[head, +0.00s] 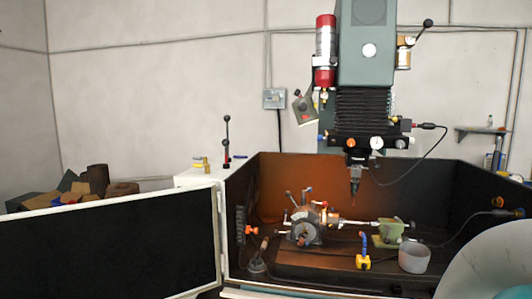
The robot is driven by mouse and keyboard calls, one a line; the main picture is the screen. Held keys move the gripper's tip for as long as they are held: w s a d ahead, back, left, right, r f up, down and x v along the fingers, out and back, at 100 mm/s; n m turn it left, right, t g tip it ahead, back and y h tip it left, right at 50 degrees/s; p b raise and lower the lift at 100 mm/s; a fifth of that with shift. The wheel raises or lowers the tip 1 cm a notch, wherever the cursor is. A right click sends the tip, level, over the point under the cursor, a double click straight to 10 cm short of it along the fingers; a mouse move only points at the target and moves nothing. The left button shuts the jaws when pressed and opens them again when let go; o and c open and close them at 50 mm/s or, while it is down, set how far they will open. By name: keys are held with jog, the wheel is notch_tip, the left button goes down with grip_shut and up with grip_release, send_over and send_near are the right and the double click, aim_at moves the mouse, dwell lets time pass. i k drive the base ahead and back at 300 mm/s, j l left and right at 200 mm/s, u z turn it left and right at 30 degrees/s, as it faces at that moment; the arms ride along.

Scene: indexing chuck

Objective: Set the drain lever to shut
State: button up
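No label picks out the drain lever, and I cannot tell which handle it is or how it is set. A small yellow fitting with an upright blue handle (363,250) stands on the floor of the machine enclosure. A small brass-coloured fitting (205,164) sits on the white ledge at the left, beside an upright dark lever with black knobs and a red part (227,140). An orange fitting (252,231) is on the inner left side of the enclosure. My gripper is not in view.
The enclosure (290,172) holds a chuck with several handles (304,232), a green block (391,233) and a grey cup (414,259). A spindle head (358,142) hangs above. A dark door panel (110,243) swings out left. A large pale curved shape, probably mine, fills the lower right.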

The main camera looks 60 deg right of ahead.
aim_at(225, 142)
jog(key=z, duration=1.25)
